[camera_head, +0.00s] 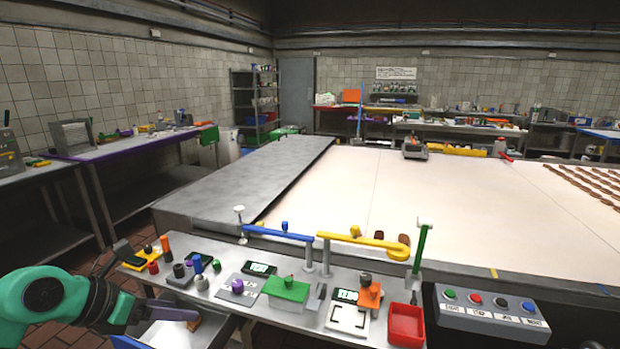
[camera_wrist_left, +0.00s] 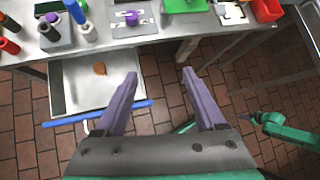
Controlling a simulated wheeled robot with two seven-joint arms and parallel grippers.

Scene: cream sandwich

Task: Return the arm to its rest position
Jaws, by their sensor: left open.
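My left gripper (camera_head: 178,311) is low at the left of the head view, beside the front edge of the metal worktable (camera_head: 255,322). In the left wrist view, its two purple fingers (camera_wrist_left: 160,73) stand wide apart with nothing between them. An open metal drawer (camera_wrist_left: 70,90) with a blue front bar is under the table, to the left of the fingers. A small brown piece (camera_wrist_left: 100,68) lies in the drawer. My right gripper does not show in the head view. A green arm part shows at the right of the left wrist view, without clear fingers.
The worktable carries several small items, a green block (camera_head: 287,290), an orange block (camera_head: 370,296) and a red bin (camera_head: 406,324). A button panel (camera_head: 490,312) is at the right. Behind is a wide pale conveyor (camera_head: 430,200). Open brick floor (camera_wrist_left: 240,110) lies below the fingers.

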